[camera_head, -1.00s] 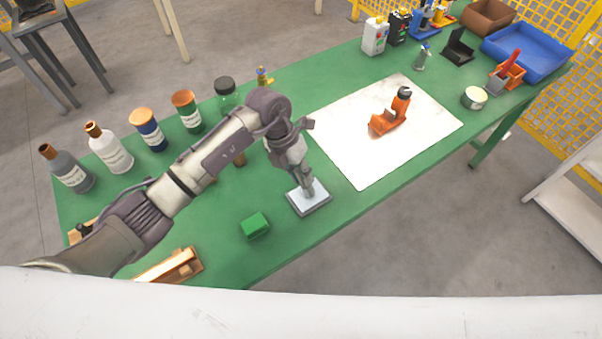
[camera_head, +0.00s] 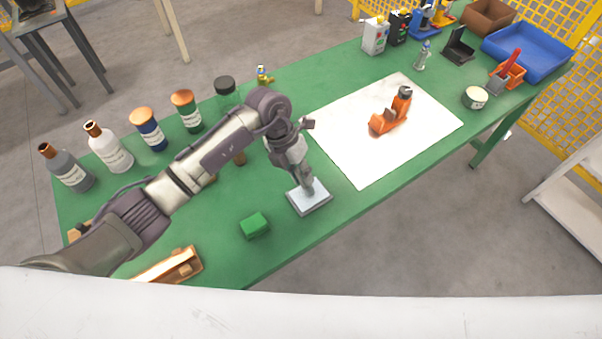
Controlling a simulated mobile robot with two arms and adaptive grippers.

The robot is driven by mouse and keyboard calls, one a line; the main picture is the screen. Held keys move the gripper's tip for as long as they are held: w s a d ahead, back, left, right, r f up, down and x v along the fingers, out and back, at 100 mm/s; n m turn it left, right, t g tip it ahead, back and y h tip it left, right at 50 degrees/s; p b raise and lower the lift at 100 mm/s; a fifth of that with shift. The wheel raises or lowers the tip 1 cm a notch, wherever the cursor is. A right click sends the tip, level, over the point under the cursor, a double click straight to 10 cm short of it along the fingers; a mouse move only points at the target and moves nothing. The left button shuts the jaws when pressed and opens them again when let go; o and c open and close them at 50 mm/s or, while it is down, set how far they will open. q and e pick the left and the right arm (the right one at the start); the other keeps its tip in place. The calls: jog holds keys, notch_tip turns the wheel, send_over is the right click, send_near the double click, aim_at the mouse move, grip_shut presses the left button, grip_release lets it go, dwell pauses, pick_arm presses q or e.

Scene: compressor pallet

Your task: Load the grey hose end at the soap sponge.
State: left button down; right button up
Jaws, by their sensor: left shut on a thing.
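My left gripper (camera_head: 304,181) points down over a flat pale grey-blue pad (camera_head: 316,198), which looks like the soap sponge, on the green table. The gripper is shut on a small grey piece, which looks like the grey hose end; the fingers hide most of it. Its lower tip is at the pad's top face, but I cannot tell whether it touches. My right gripper is not in view.
A green block (camera_head: 255,225) lies left of the pad. A white sheet (camera_head: 350,165) with an orange tool (camera_head: 388,122) is to the right. Several bottles and jars line the far left edge. A blue tray (camera_head: 527,55) stands far right. The green table (camera_head: 225,262) is clear in front.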

pick_arm(q)
jog(key=shift+s, duration=0.1)
jog(key=shift+r+p, duration=2.45)
jog(key=shift+r, duration=1.05)
